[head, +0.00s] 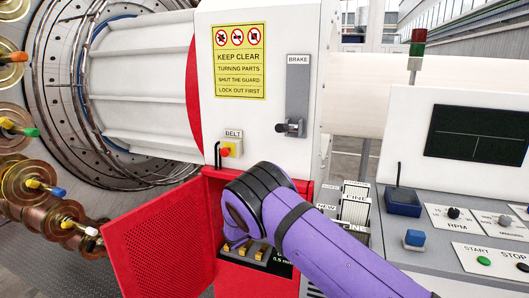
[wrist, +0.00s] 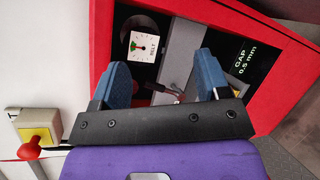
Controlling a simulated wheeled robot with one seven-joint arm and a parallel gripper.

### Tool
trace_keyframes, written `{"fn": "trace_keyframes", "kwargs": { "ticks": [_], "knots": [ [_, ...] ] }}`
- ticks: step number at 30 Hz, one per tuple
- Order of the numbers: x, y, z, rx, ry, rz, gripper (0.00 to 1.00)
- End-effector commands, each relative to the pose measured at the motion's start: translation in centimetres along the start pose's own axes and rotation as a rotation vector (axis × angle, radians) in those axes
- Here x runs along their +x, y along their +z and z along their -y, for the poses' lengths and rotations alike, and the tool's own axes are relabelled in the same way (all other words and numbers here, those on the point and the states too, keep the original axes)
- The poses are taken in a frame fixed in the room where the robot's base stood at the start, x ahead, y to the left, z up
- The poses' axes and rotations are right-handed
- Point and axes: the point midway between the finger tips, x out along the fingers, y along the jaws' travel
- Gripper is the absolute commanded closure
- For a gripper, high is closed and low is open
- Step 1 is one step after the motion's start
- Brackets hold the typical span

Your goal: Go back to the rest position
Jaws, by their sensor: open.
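My gripper (wrist: 162,72) is open, with its two blue fingers apart and nothing seen between their tips. It points into the open red box (wrist: 92,45) on the machine front. I cannot tell whether a finger touches anything.
The red mesh door (head: 160,245) stands swung open to the left. A yellow BELT switch with a red button (head: 226,152) is above the box, and a BRAKE lever (head: 290,128) is higher right. A spool carousel (head: 60,90) is left, a control desk (head: 430,225) right.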

Motion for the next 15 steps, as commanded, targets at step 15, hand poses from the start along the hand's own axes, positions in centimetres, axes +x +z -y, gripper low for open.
{"fn": "trace_keyframes", "kwargs": {
  "ticks": [15],
  "knots": [
    [2.6,19.6,-9.3,0.305,-0.415,0.130,0.31]
  ]
}}
